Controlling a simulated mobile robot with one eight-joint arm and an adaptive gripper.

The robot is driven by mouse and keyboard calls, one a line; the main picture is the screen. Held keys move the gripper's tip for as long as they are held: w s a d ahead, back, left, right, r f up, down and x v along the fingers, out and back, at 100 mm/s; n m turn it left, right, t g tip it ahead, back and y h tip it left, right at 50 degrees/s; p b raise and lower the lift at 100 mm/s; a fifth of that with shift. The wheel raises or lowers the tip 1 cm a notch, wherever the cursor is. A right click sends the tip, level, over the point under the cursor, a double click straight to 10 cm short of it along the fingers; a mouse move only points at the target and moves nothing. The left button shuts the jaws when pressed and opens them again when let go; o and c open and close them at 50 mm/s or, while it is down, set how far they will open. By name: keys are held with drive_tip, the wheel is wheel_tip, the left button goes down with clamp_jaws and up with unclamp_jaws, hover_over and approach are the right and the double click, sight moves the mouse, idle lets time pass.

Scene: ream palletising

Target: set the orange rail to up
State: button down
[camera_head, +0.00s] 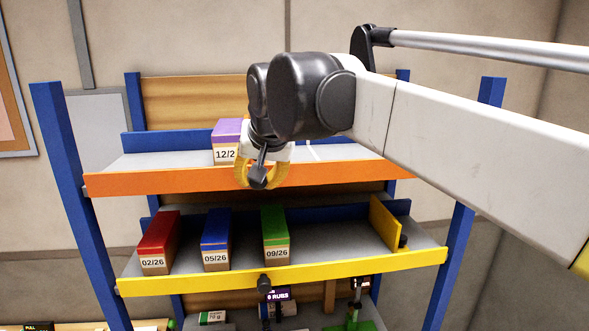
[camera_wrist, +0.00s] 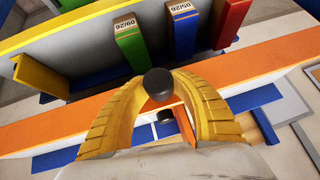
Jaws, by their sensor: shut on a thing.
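The orange rail (camera_head: 140,183) runs along the front edge of the upper shelf, its broad face to the front. It also crosses the wrist view (camera_wrist: 60,112). A dark round knob (camera_head: 258,183) sits near the middle of the rail. My gripper (camera_head: 258,170) is at this knob, its yellow fingers on either side of it. In the wrist view my gripper (camera_wrist: 160,84) is closed around the black knob (camera_wrist: 158,83). My arm and fingers hide part of the rail's middle and right.
A purple ream (camera_head: 226,132) labelled 12/2… stands on the upper shelf, partly behind my wrist. Below, red (camera_head: 158,235), blue (camera_head: 216,232) and green (camera_head: 274,225) reams stand behind a yellow rail (camera_head: 330,275) with its own knob. Blue posts (camera_head: 62,140) flank the rack.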

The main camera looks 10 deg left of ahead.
drive_tip(key=shift+r+g, duration=0.2)
drive_tip(key=shift+g, duration=0.1)
idle(0.4)
drive_tip(key=c, duration=1)
unclamp_jaws()
drive_tip(key=shift+s, duration=0.15)
drive_tip(key=shift+s+d+r, duration=0.1)
drive_tip(key=shift+s, duration=0.05)
drive_tip(key=v, duration=1.2)
